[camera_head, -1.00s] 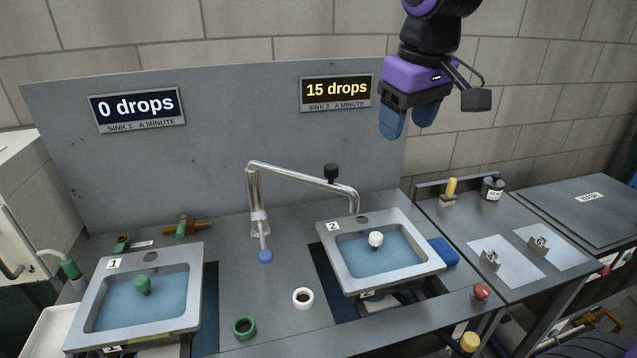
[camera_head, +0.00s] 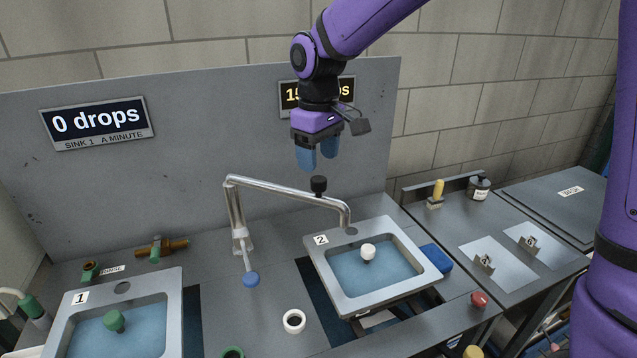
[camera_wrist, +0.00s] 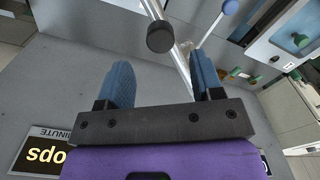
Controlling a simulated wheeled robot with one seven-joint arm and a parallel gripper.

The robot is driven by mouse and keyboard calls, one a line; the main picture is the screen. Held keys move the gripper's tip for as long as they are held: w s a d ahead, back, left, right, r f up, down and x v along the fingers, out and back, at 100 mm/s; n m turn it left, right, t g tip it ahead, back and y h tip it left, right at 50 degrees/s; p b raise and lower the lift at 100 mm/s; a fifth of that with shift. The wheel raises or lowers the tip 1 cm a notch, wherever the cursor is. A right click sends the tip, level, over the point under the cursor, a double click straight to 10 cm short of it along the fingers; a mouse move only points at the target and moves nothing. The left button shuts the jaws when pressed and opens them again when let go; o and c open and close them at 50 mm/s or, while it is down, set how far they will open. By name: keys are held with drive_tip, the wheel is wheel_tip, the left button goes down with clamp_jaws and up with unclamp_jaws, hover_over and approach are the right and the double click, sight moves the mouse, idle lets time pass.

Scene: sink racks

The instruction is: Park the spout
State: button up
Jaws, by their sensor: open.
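The chrome spout (camera_head: 290,193) runs from its upright post to the right, and its tip hangs over the back rim of sink 2 (camera_head: 318,262). A black knob (camera_head: 319,185) stands on the spout near its outer end. A lever with a blue ball (camera_head: 251,280) is at the post's foot. My gripper (camera_head: 318,156) points down, open and empty, just above the black knob and apart from it. In the wrist view the knob (camera_wrist: 160,37) lies beyond and between the blue fingers (camera_wrist: 162,82), with the spout behind it.
Sink 1 (camera_head: 172,300) is at the left with a green plug (camera_head: 114,321). A white plug (camera_head: 368,252) is in sink 2. A white ring (camera_head: 294,321) lies on the counter. The backboard stands close behind my gripper; its sink 2 sign (camera_head: 289,97) is partly hidden.

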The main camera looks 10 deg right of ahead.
sight(319, 178)
wheel_tip(319, 178, down, 7)
drive_tip(key=shift+r, duration=0.2)
drive_tip(key=shift+c, duration=0.3)
clamp_jaws()
